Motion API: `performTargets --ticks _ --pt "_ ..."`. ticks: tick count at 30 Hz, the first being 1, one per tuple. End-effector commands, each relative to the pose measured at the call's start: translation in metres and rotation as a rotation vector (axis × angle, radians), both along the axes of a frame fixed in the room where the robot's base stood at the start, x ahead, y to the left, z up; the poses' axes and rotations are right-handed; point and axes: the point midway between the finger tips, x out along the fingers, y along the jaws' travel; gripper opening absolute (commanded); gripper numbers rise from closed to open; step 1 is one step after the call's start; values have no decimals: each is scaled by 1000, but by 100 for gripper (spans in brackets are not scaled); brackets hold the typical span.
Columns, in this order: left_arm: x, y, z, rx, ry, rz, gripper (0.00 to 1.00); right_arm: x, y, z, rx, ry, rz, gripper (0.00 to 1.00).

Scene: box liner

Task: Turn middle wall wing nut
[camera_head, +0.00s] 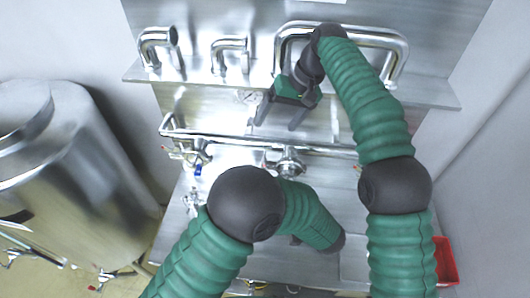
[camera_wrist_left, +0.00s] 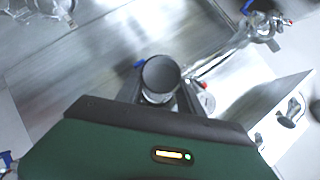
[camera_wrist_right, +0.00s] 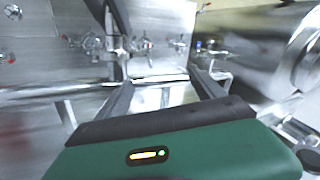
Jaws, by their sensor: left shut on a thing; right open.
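My right gripper (camera_head: 274,117) is open and empty in the head view, above the horizontal pipe (camera_head: 240,139) and in front of the steel wall panel. In the right wrist view its two fingers (camera_wrist_right: 155,92) are spread wide with nothing between them. Small wall fittings (camera_wrist_right: 90,43) show beyond the fingers; I cannot tell which is the middle wing nut. My left gripper (camera_wrist_left: 161,92) is shut on a round, dark-ended cylinder (camera_wrist_left: 160,73) with a silvery lower part. In the head view my left forearm hides most of that gripper.
A large steel tank (camera_head: 80,165) stands at the left. Bent pipes (camera_head: 160,42) and a thick pipe handle (camera_head: 290,42) sit on the upper ledge. A round steel fitting (camera_head: 290,163) hangs on the horizontal pipe. A red bin (camera_head: 446,262) is at the lower right.

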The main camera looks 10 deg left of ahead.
Motion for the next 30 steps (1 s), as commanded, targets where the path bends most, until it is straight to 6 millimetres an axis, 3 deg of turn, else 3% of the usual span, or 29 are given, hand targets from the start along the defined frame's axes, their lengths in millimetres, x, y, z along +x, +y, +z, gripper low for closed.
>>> performTargets --ticks 9,13,20,30 --pt "1 -4 2 -5 -5 -9 0 -2 -9 -18 29 -349 884 78" --pt "1 -4 2 -5 -5 -10 0 -2 -12 -23 38 -447 1130 78" --pt "1 -4 3 -4 -6 -9 0 -3 -9 -34 44 -501 1272 78" --pt "2 -4 3 -4 -6 -9 0 -7 20 -105 45 -499 1271 78"
